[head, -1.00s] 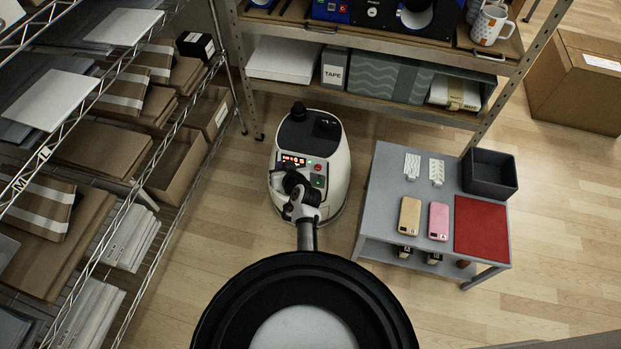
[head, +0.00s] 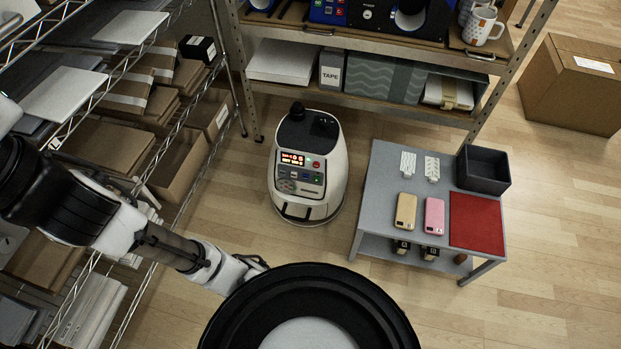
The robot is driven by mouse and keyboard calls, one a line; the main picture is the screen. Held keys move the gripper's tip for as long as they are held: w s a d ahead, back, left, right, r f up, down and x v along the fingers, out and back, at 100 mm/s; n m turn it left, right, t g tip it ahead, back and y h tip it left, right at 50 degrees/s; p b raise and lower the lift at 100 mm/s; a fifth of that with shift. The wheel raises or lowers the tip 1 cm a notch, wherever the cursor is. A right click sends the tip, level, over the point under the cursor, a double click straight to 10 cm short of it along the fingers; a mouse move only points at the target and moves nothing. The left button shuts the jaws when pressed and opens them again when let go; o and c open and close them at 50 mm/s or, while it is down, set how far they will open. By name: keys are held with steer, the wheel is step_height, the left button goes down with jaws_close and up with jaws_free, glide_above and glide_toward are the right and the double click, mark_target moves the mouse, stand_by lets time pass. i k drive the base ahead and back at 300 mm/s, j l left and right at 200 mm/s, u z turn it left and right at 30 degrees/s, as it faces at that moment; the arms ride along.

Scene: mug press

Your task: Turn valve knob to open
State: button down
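A rounded white machine (head: 311,170) stands on the floor in the middle of the head view. Its front panel (head: 300,174) has a lit red display, a red button, a green button and several small controls. A black knob-like piece (head: 297,111) sticks up at its back end. I cannot tell for sure which part is the valve knob. My gripper (head: 252,263) is at the lower middle, in front of the machine and apart from it. My body partly hides the fingers, so I cannot tell whether they are open or shut.
A wire shelf (head: 160,160) with boxes runs along the left, close to my arm. A metal shelf unit (head: 375,38) stands behind the machine. A grey table (head: 383,190) with phone cases, a red mat and a dark bin is at the right. Wooden floor between is clear.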

mark_target(325, 125)
steer(key=i+l+z, duration=0.25)
steer(key=z, duration=0.25)
steer(key=i+z, duration=0.45)
